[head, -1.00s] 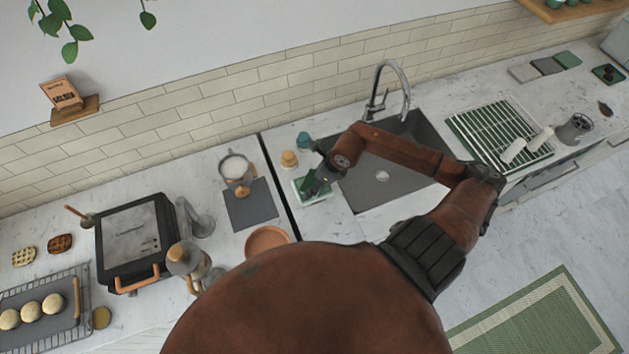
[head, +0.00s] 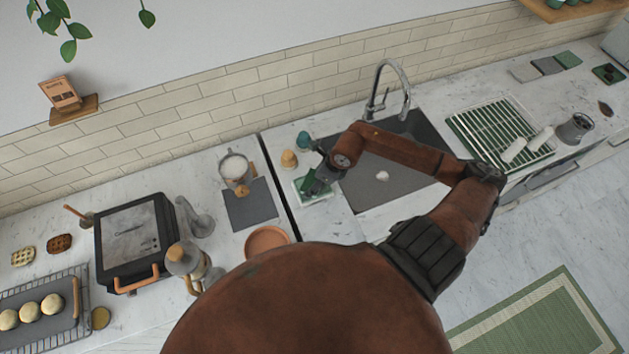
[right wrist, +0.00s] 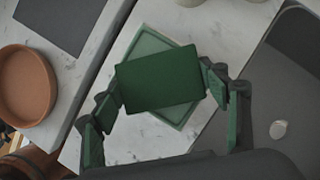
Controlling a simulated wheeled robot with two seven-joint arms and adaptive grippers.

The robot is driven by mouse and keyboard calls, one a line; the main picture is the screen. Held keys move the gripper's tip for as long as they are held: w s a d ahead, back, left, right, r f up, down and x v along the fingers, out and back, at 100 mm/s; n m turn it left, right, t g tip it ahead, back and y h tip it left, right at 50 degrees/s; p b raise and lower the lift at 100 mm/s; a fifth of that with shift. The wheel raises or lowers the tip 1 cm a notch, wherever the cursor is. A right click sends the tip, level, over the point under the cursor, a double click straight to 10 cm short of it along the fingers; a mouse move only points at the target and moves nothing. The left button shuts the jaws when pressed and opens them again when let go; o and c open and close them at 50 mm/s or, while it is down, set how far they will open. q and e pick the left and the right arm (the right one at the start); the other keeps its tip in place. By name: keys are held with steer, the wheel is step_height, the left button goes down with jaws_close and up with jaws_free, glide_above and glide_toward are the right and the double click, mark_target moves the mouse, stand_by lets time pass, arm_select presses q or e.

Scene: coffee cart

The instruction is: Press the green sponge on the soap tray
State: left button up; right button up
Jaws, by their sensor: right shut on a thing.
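The green sponge (right wrist: 160,82) is a dark green block between the fingers of my right gripper (right wrist: 162,88) in the right wrist view. The gripper is shut on it. The soap tray (right wrist: 143,44), a paler green square with a light rim, lies right behind the sponge and is partly covered by it. The sponge is turned relative to the tray; whether they touch I cannot tell. In the head view my right gripper (head: 317,182) is over the tray (head: 301,190), left of the sink, and mostly hides the sponge. My left gripper is not in view.
The sink (head: 400,165) with its faucet (head: 384,90) is right of the tray. A teal item (head: 304,140) and a tan item (head: 289,159) stand just behind the tray. A terracotta dish (head: 266,240) lies to the left, across a dark gap between counters.

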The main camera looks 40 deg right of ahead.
mark_target(314, 181)
steer(key=shift+s, duration=0.1)
stand_by(0.3)
steer(key=shift+r+p, duration=1.9)
steer(key=shift+r, duration=1.6)
